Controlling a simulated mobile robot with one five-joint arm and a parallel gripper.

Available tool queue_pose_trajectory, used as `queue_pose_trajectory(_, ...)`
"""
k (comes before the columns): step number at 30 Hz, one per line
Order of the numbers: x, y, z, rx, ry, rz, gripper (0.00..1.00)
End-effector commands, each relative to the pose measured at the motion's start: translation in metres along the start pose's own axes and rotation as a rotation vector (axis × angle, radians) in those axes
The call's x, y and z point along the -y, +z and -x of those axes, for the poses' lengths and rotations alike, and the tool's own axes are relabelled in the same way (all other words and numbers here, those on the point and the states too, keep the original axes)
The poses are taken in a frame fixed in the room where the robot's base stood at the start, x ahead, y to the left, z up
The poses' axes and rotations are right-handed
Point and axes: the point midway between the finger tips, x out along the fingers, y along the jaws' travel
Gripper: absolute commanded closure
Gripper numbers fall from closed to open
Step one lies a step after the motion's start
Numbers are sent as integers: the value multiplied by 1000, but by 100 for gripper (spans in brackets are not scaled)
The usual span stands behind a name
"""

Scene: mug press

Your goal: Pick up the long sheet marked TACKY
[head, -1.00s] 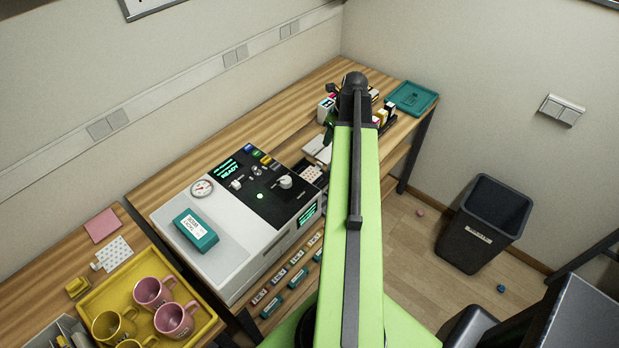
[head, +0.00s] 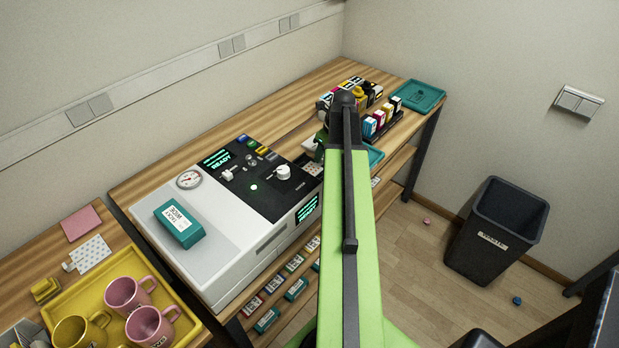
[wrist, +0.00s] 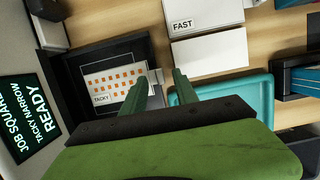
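A white sheet (wrist: 112,84) with orange squares and a TACKY label lies in a dark tray (wrist: 80,65) beside the machine in the wrist view. In the head view a small dotted part of the sheet (head: 313,169) shows beside the machine, left of my arm. My gripper (wrist: 160,77) is open and empty, with its two green fingers apart. Its left finger overlaps the sheet's right end in the wrist view; I cannot tell the height between them. In the head view my arm hides most of the gripper.
The machine (head: 235,215) reads READY and bears a teal block (head: 180,222). A white FAST piece (wrist: 203,17) and another white piece (wrist: 209,52) lie above a teal tray (wrist: 235,95) in the wrist view. Ink-coloured blocks (head: 382,117) stand right of my arm. A bin (head: 497,230) stands on the floor.

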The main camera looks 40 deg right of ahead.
Motion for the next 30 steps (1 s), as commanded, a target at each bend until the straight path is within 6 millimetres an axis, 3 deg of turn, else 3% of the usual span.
queue_pose_trajectory(1, 0, -2, -16, 0, 0, 0, 65)
queue_pose_trajectory(2, 0, -2, -19, 0, 0, 0, 65)
queue_pose_trajectory(9, 0, 0, -16, 0, 0, -1, 65)
queue_pose_trajectory(18, 0, -1, -16, 0, 0, -1, 100)
queue_pose_trajectory(30, 1, -1, -16, 0, 0, -1, 100)
